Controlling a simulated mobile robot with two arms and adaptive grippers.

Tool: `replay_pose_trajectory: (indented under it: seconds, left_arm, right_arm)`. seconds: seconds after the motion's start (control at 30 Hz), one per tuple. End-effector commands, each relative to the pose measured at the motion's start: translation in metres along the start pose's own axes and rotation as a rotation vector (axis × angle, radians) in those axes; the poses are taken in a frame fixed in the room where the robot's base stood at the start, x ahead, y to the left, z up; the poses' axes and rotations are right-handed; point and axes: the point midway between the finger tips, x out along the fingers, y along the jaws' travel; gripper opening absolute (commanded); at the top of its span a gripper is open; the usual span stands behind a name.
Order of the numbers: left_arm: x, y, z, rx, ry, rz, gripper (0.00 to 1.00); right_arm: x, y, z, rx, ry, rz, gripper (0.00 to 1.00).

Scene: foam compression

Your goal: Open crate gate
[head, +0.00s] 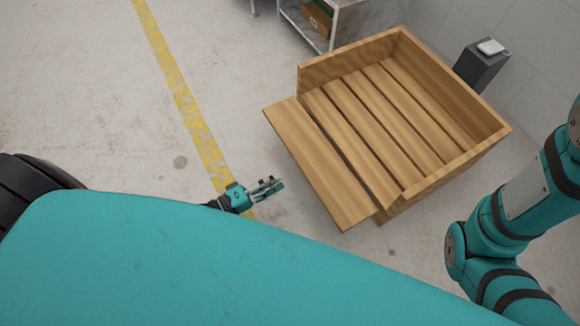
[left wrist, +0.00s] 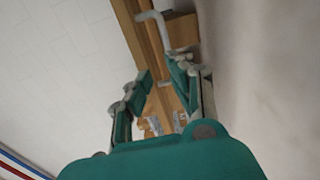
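The wooden crate (head: 455,95) stands on the floor right of centre in the head view, with a slatted bottom and nothing inside. Its gate (head: 318,163), a wide plank on the near left side, is folded down outward, leaving that side open. My left gripper (head: 270,186) is left of the gate and apart from it. In the left wrist view the fingers of my left gripper (left wrist: 157,98) are spread with nothing held between them. Wood (left wrist: 133,30) and a pale bent handle-like bar (left wrist: 153,17) show beyond the fingers. My right gripper is out of view.
A grey post with a light top (head: 482,66) stands behind the crate at right. A metal shelf (head: 345,22) with a brown box (head: 317,17) is at the back. A yellow floor line (head: 187,103) runs left of the crate, with clear floor around it.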

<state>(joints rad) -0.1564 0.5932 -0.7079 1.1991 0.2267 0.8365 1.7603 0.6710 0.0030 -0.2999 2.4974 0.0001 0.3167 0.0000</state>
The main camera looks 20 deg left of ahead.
Motion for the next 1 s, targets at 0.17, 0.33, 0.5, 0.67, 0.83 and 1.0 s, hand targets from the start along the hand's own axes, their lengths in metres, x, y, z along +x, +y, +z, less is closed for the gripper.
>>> replay_pose_trajectory:
  seconds: [0.17, 0.33, 0.5, 0.67, 0.83, 1.0]
  left_arm:
    - [-0.023, 0.0, 0.0, 0.0, 0.001, -0.002, 0.2]
    - [-0.03, 0.0, -0.001, 0.001, 0.001, 0.0, 0.2]
    - [-0.03, 0.0, 0.0, 0.0, 0.001, 0.0, 0.2]
    - [-0.029, 0.0, 0.0, 0.0, 0.001, -0.001, 0.2]
    - [-0.028, 0.002, 0.001, 0.003, 0.0, 0.004, 0.2]
    - [-0.002, 0.052, 0.021, 0.087, -0.003, 0.104, 0.2]
  right_arm:
    - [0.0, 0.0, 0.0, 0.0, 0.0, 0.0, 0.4]
    - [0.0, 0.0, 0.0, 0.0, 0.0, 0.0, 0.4]
    - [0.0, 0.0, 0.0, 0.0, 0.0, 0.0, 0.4]
    - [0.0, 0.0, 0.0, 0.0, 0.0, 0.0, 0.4]
    - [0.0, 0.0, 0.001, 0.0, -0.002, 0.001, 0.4]
    - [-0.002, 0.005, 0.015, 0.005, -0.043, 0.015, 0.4]
